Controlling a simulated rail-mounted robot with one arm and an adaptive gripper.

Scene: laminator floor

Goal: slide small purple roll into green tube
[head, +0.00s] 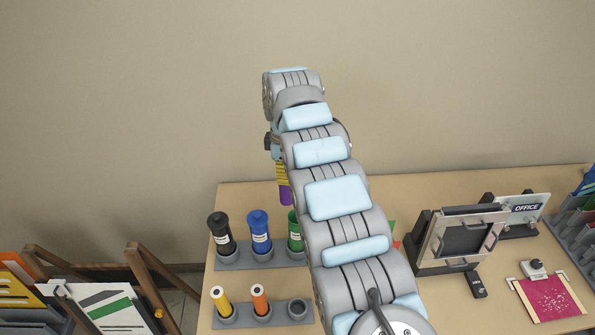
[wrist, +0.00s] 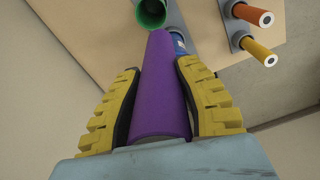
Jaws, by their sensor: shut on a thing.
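My gripper (wrist: 160,105) is shut on the small purple roll (wrist: 158,85), with a yellow ridged finger on each side of it. In the head view the purple roll (head: 285,194) hangs down below my gripper, partly hidden by my arm, above the back row of tubes. The green tube (head: 294,232) stands in that row, right of the blue tube, and my arm hides part of it. In the wrist view the green tube's open mouth (wrist: 152,12) shows just beyond the roll's far end. The roll appears outside the tube; the gap between them is unclear.
A black tube (head: 221,234) and a blue tube (head: 259,231) stand left of the green tube. Yellow (head: 221,302) and orange (head: 260,300) rolls stand in front, beside an empty holder (head: 297,310). A framed device (head: 462,240) stands to the right.

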